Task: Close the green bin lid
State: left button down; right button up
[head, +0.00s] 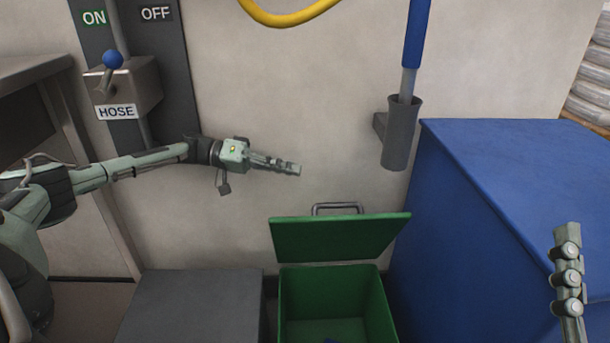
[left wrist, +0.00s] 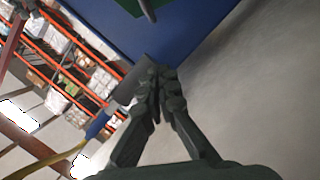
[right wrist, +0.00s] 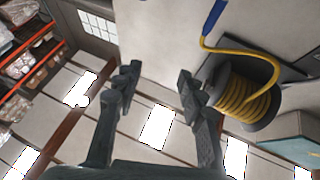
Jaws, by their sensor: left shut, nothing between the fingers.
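The green bin (head: 290,305) stands against the wall, low in the head view. Its green lid (head: 338,237) is raised and leans back, so the bin's inside shows. A grey bar handle (head: 337,208) sits at the lid's upper edge. A corner of green with a grey bar (left wrist: 147,10) shows at the top of the left wrist view. My left gripper (head: 297,170) is shut and empty, above and left of the handle, apart from the lid. Its closed fingers (left wrist: 155,75) show in the left wrist view. My right gripper (right wrist: 158,80) is open and empty, to the right of the bin.
A large blue box (head: 470,220) stands right of the bin. A grey block (head: 195,305) is at its left. A grey holder (head: 402,135) with a blue-handled tool hangs on the wall above. The hose lever (head: 113,60) is at upper left. A yellow hose reel (right wrist: 245,98) shows in the right wrist view.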

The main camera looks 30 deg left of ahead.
pick_arm(q)
jog(key=w+d+f+b, duration=0.1)
jog(key=d+f, duration=0.2)
jog(key=d, duration=0.7)
jog(key=shift+f, duration=0.3)
pick_arm(e)
jog(key=shift+s+d+r+t, duration=0.3)
jog(key=shift+s+r+t, duration=0.1)
jog(key=shift+r+t, duration=0.2)
jog(key=shift+s+d+r+t, duration=0.25)
jog(key=shift+s+r+t, duration=0.15)
jog(key=shift+t, duration=0.2)
pick_arm(q)
jog(key=shift+d, duration=0.1)
pick_arm(e)
jog(key=shift+y, duration=0.4)
